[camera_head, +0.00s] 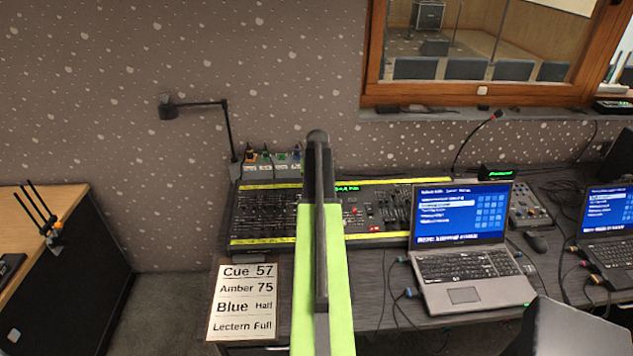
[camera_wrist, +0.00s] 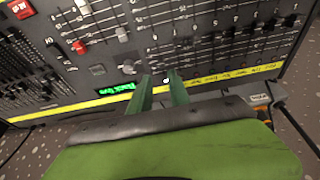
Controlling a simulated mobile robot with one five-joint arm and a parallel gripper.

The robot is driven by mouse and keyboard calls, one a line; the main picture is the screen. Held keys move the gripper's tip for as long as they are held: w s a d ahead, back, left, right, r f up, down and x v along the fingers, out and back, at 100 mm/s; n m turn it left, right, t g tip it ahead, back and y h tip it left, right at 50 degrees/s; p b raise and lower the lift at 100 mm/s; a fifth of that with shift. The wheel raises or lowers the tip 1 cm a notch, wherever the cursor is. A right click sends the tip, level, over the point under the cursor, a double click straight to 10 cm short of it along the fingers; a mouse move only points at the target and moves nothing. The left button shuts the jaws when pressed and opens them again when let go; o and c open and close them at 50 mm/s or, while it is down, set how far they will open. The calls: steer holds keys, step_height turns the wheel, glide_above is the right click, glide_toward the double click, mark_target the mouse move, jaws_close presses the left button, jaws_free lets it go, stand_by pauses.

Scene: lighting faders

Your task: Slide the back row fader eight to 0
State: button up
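The lighting console (camera_head: 262,213) lies on the desk in the head view, with rows of faders between two yellow strips. My arm crosses its middle and hides part of it; my gripper's fingertips cannot be seen there. In the wrist view, the console appears turned round, and my gripper (camera_wrist: 160,77) has two green fingers apart with nothing between them. The fingers are over the panel close to the yellow strip (camera_wrist: 245,71) and the green display. The back row faders (camera_wrist: 215,48) are right of the fingers. Which one is fader eight, and its setting, I cannot read.
A laptop (camera_head: 460,268) stands on the desk right of the console, with cables around it. A sign (camera_head: 243,301) with cue words lies in front. A desk lamp (camera_head: 228,130) and small coloured-tag items (camera_head: 272,163) stand behind. A red button (camera_wrist: 20,8) and knobs show in the wrist view.

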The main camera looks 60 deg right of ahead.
steer(key=shift+b+x, duration=4.35)
steer(key=shift+x, duration=0.2)
steer(key=shift+w, duration=0.1)
steer(key=shift+c, duration=0.3)
jaws_close()
steer(key=shift+a, duration=0.15)
steer(key=shift+s+a+f, duration=0.1)
steer(key=shift+s+a, duration=0.8)
steer(key=shift+a, duration=0.2)
steer(key=shift+o, duration=0.2)
jaws_free()
